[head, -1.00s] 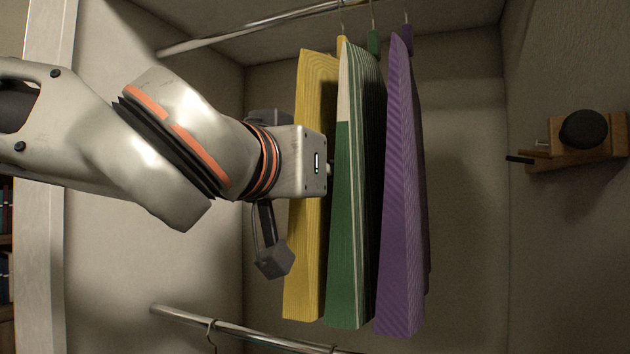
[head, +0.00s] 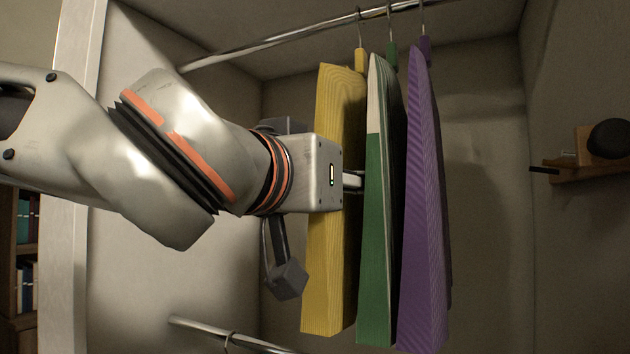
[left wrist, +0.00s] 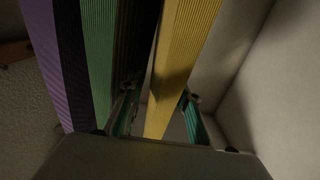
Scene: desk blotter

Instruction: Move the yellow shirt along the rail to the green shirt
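The yellow shirt (head: 325,265) hangs from the upper rail (head: 300,38), left of the green shirt (head: 376,240) in the head view. Both are flat, hanging panels, close together. My left gripper (head: 352,181) is at the yellow shirt's front edge, with one finger showing between yellow and green. In the left wrist view the yellow shirt (left wrist: 182,55) stands between the spread fingers (left wrist: 160,108), with gaps visible beside it. The green shirt (left wrist: 98,55) is outside the fingers, on the left. My right gripper is not in view.
A purple shirt (head: 422,230) hangs just right of the green one. A lower rail (head: 225,335) crosses below. A wooden wall shelf (head: 585,172) with a dark round object is at the right. The upper rail is bare left of the yellow shirt.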

